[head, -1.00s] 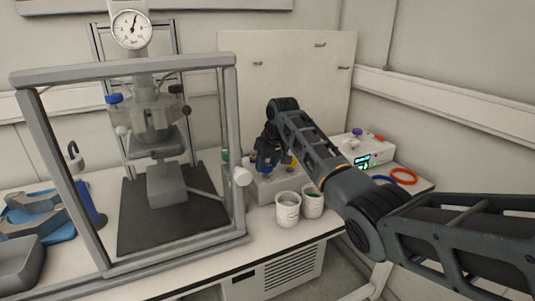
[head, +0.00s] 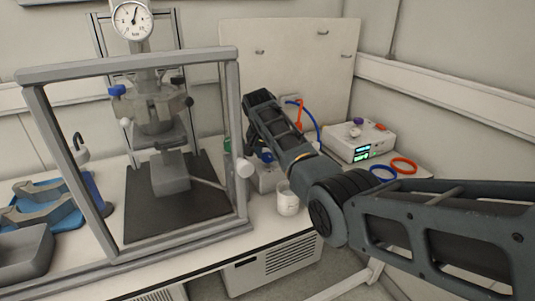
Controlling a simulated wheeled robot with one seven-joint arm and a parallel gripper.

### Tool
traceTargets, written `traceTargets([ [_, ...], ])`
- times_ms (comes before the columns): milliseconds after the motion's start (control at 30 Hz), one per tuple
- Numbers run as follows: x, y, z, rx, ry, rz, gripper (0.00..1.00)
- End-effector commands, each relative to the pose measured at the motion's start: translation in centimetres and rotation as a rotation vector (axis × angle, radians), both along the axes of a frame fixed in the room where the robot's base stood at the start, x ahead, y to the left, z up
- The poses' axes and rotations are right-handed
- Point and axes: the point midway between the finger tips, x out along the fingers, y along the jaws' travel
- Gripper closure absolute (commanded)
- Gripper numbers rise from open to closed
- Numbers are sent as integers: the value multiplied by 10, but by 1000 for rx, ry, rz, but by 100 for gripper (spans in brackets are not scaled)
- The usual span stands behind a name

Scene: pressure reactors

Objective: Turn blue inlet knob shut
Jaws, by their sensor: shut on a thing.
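A low grey block (head: 264,182) sits on the bench right of the framed stand, mostly behind my arm. A small blue patch, seemingly the blue inlet knob (head: 267,157), shows just above it. My gripper (head: 262,153) is down at this spot, largely hidden behind my own arm links. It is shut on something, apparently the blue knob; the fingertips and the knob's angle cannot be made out. Another blue knob (head: 116,91) is on the reactor head inside the frame, well apart from my gripper.
A white cup (head: 287,203) stands just in front of the block. A control box (head: 359,141), blue ring (head: 382,175) and orange ring (head: 404,166) lie right. A blue hose (head: 310,118) runs behind.

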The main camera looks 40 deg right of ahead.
Motion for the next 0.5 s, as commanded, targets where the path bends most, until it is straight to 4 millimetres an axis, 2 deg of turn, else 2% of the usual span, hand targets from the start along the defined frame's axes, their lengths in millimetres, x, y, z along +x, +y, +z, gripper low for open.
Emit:
traceTargets([
  [500,1,0,1,0,-3,-88,84],
])
